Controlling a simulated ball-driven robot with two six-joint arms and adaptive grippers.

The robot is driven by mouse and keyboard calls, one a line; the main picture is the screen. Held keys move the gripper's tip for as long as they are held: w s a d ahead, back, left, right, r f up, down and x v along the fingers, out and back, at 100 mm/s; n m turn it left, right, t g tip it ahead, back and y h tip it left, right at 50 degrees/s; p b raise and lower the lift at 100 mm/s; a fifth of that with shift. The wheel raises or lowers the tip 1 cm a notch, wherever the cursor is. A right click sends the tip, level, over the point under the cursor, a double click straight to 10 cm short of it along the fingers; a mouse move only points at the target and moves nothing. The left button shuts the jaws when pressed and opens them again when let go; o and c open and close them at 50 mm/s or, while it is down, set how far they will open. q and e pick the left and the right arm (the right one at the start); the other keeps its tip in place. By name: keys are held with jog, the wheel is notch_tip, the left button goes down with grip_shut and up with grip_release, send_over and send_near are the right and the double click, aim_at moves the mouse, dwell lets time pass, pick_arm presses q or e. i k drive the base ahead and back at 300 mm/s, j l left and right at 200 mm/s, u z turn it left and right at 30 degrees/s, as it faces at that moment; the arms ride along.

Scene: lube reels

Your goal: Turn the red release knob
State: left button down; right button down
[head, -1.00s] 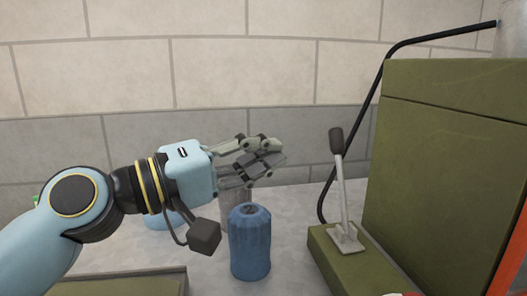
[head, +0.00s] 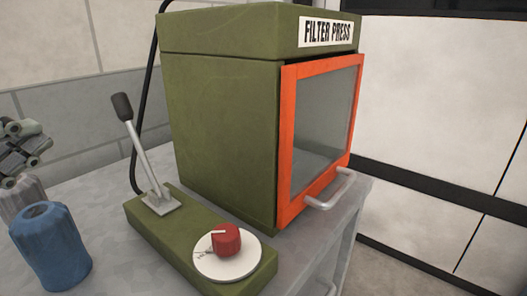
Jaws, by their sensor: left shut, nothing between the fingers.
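The red release knob (head: 227,239) sits on a round white dial plate (head: 218,265) at the near end of a low green base. A pale mark runs across the knob's top. My left gripper (head: 24,160) shows only in part at the left edge, shut and empty, above and behind a blue ribbed container. It is well to the left of the knob and apart from it. My right gripper is not in view.
A lever (head: 140,147) with a black grip stands on the green base (head: 150,227) behind the knob. The green filter press (head: 222,140) with its orange-framed door (head: 287,150) and handle (head: 331,190) stands to the right. The blue container (head: 50,248) stands left.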

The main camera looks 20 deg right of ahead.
aim_at(226, 238)
jog(key=k, duration=1.5)
